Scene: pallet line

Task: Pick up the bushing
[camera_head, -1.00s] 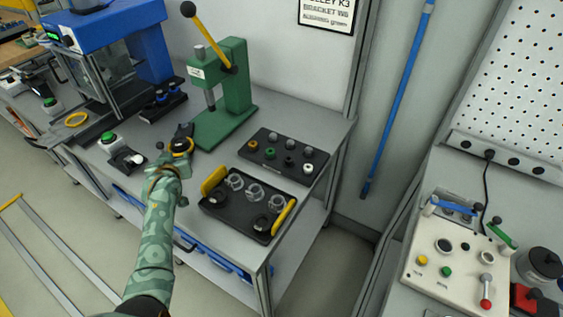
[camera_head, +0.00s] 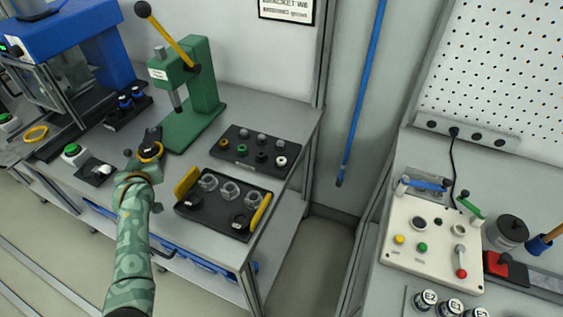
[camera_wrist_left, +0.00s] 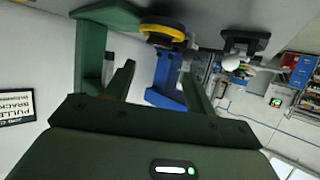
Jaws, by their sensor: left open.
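A small green bushing (camera_head: 242,149) sits in a black holder (camera_head: 270,165) on the grey bench, among several brown, grey, black and white pieces. My left gripper (camera_head: 141,163) is to the left of that holder, beside a black fixture with a yellow ring (camera_head: 152,151). In the left wrist view my left gripper (camera_wrist_left: 158,72) has its two fingers apart with nothing between them, and the yellow ring (camera_wrist_left: 162,31) shows beyond them. The bushing is not visible in the wrist view. My right gripper is not in view.
A black tray (camera_head: 212,220) with yellow handles and clear cups stands in front of the holder. A green press (camera_head: 205,95) with a yellow lever stands behind. A green button box (camera_head: 74,152) is at left. A control panel (camera_head: 432,240) is at right, across a floor gap.

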